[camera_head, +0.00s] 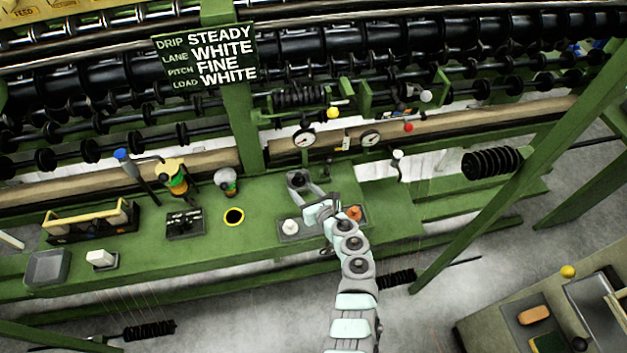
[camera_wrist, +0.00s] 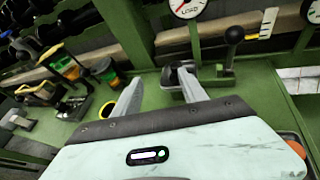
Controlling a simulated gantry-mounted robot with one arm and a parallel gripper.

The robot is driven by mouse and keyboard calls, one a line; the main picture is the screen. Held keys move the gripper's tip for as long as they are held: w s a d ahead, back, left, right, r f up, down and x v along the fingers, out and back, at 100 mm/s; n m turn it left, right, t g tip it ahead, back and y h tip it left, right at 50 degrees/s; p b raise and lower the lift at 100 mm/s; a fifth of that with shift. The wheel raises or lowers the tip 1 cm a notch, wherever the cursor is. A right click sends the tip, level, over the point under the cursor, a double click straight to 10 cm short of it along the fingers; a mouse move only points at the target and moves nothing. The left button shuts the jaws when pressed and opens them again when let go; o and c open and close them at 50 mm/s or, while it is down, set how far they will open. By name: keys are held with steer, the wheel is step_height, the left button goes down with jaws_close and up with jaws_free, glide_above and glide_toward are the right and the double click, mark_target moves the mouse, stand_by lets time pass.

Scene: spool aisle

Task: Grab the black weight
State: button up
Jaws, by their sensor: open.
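A small dark object in a grey surround (camera_head: 298,180) stands on the green bench, right at my gripper's tips; it looks like the black weight, but its shape is partly hidden. In the wrist view the dark object (camera_wrist: 176,76) lies just beyond the right fingertip, partly covered by that finger. In the head view my gripper (camera_head: 311,190) reaches over the bench from the front. Whether a finger touches the dark object, I cannot tell.
Dial gauges (camera_head: 304,139) and a black-knobbed lever (camera_wrist: 234,36) stand behind. A yellow-ringed hole (camera_head: 234,216), a black block (camera_head: 185,223) and a tool tray (camera_head: 92,221) lie left. An orange knob (camera_head: 354,212) is close right of my wrist. A green post (camera_head: 243,125) rises behind.

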mark_target(299, 176)
steer(key=shift+n+h, duration=0.4)
steer(key=w+f, duration=0.1)
steer(key=w+f+b, duration=0.1)
steer(key=w, duration=0.1)
steer(key=w+d+f+b, duration=0.1)
steer(key=w, duration=0.1)
steer(key=shift+w+f, duration=0.1)
steer(key=shift+w+a+b, duration=0.15)
steer(key=shift+w+b, duration=0.15)
steer(key=shift+b, duration=0.05)
steer(key=shift+w+a+f+b, duration=0.1)
steer(key=shift+w+f+b, duration=0.15)
steer(key=shift+f+b, duration=0.1)
steer(key=b+x, duration=0.3)
steer(key=shift+a+f, duration=0.1)
steer(key=shift+a, duration=0.05)
steer(key=shift+w+a+f+b, duration=0.15)
steer(key=shift+w+a+b, duration=0.15)
steer(key=shift+w+b, duration=0.3)
jaws_close()
